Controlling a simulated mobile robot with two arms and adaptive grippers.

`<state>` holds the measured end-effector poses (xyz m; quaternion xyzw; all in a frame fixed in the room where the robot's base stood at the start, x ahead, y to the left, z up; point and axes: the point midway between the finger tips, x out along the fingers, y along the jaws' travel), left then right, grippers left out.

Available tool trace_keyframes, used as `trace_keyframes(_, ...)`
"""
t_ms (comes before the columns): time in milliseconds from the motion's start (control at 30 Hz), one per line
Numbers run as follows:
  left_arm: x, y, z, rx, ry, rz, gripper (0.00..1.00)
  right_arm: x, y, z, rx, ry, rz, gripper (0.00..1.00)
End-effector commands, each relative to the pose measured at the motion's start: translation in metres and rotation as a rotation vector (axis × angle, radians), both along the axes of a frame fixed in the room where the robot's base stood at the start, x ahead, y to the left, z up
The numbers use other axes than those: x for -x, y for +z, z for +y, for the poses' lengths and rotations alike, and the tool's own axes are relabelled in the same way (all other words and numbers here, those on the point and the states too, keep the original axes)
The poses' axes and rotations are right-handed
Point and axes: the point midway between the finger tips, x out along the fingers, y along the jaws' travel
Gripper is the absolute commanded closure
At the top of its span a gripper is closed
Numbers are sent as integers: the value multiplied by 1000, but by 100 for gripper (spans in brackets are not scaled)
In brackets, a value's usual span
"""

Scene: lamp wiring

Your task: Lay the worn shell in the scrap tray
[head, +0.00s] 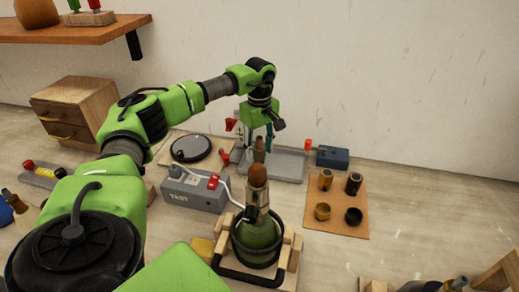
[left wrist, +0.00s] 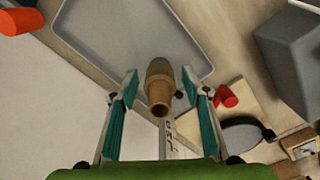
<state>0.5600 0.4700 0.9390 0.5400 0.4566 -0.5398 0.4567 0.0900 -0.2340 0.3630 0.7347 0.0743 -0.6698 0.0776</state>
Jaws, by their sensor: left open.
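The grey scrap tray (head: 288,166) lies flat on the bench toward the back wall. A dull brass-brown shell (head: 259,152) is at the tray's left part; the left wrist view shows this shell (left wrist: 159,86) over the tray floor (left wrist: 115,35), near the rim. My left gripper (head: 260,138) is above it, with open teal fingers on either side and visible gaps to the shell. Whether the shell's base touches the tray is hard to tell. The green lamp (head: 258,240) stands in a wooden cradle in front, with a reddish-brown top piece. My right gripper is out of view.
A grey TEST box (head: 193,190) with a red switch stands left of the lamp. A brown board (head: 340,229) with several small cylindrical parts lies at right. A blue box (head: 332,157) sits beside the tray. A round black disc (head: 191,148) is behind the TEST box.

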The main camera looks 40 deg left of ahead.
Motion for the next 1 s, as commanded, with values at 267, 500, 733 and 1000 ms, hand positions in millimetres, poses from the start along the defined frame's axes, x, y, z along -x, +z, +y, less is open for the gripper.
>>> trace_keyframes(267, -2, 40, 0, 0, 0, -6, 57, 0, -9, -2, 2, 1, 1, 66)
trace_keyframes(500, -2, 92, 0, 1, 1, -6, 57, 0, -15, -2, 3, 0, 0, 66)
trace_keyframes(733, -1, 118, 0, -1, 0, -2, 57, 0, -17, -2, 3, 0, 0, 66)
trace_keyframes(1000, 0, 122, 0, 0, 0, 0, 57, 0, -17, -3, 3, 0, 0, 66)
